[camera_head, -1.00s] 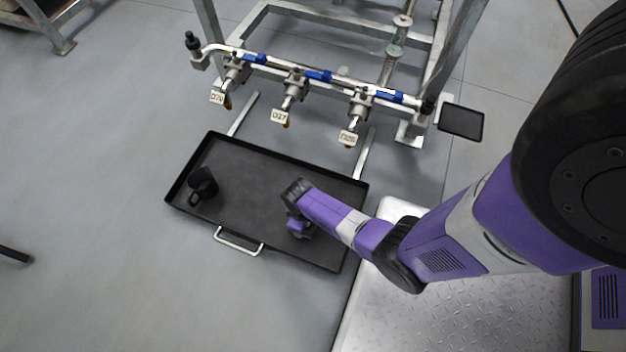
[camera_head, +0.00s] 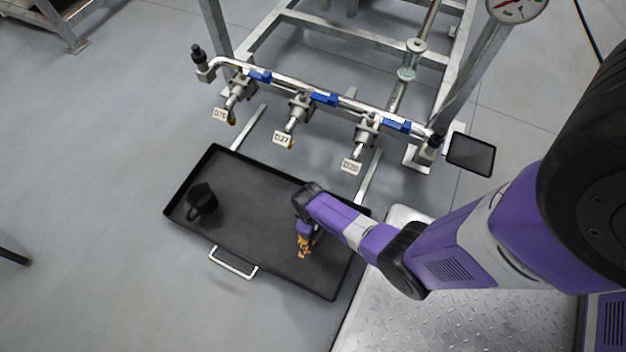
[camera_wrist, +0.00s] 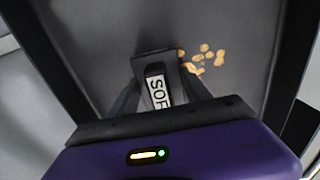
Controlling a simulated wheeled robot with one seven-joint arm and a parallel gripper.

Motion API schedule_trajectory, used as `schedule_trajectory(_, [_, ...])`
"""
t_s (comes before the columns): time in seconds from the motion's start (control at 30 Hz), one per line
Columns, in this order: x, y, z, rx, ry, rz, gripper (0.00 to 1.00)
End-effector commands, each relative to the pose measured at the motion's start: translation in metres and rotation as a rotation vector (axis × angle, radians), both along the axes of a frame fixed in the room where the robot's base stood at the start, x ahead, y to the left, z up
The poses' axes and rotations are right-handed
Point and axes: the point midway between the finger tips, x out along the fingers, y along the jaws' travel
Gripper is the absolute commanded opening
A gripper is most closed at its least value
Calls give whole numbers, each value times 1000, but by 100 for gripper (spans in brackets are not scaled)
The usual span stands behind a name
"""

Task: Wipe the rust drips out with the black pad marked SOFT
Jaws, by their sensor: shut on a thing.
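My gripper (camera_wrist: 157,78) is shut on a black pad (camera_wrist: 160,94) with a white label; the letters SO and part of an F show in the wrist view. The black tray (camera_head: 255,168) lies on the floor. In the head view the rust drips (camera_head: 303,245) show just below my wrist, which hides the pad and fingertips. Whether the pad touches the tray is unclear.
A black mug (camera_head: 201,202) stands at the tray's left end. The tray has a raised rim and a metal handle (camera_head: 233,263) in front. A pipe with several blue-handled, tagged valves (camera_head: 299,110) runs behind and above the tray. The tray's middle is clear.

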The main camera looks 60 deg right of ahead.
Motion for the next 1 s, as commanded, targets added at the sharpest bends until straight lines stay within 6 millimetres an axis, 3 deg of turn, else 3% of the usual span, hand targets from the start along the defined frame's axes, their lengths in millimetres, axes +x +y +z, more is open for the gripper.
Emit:
schedule_trajectory(0.07, [1,2,28,-1,-4,2,18])
schedule_trajectory(0.6, [8,8,75,0,-1,3,18])
schedule_trajectory(1.0, [9,9,81,0,-1,3,18])
